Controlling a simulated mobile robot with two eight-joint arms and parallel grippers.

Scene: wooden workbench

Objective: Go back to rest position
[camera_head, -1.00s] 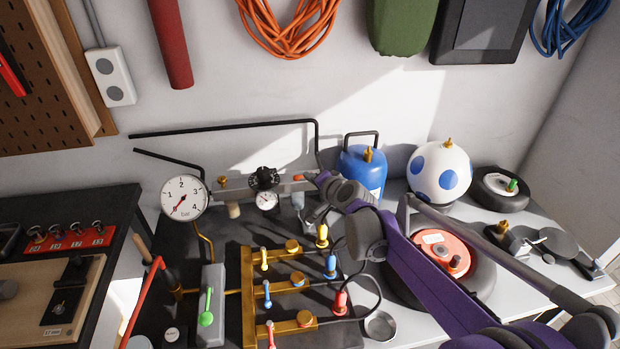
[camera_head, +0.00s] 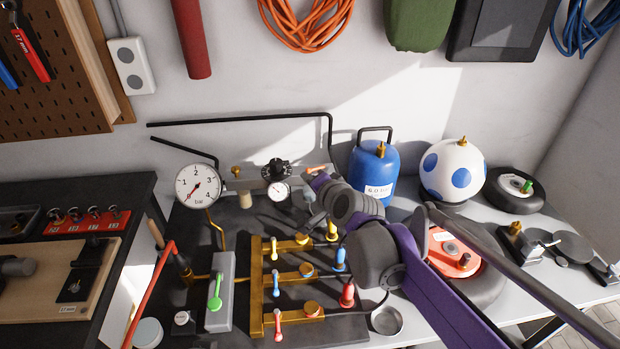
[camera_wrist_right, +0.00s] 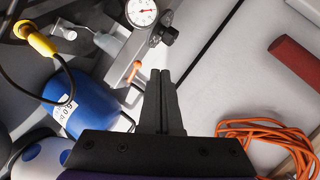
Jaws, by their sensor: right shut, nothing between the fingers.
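My right arm comes in from the lower right in the head view. Its purple and grey wrist reaches over the workbench (camera_head: 335,328), and the small gripper end (camera_head: 313,206) is partly hidden by the wrist. In the wrist view the right gripper (camera_wrist_right: 160,75) has its two dark fingers together with nothing between them. In that view the fingers appear beside the grey regulator bar with its black knob (camera_wrist_right: 168,34) and the blue tank (camera_wrist_right: 60,100). Whether they touch anything I cannot tell. My left gripper is not in view.
A manifold with coloured valves (camera_head: 262,300) and a large pressure gauge (camera_head: 198,186) stand left of the arm. A blue tank (camera_head: 372,170), a spotted ball (camera_head: 453,172) and a wheel with an orange hub (camera_head: 485,285) stand near it. An orange cable (camera_head: 305,25) hangs on the wall.

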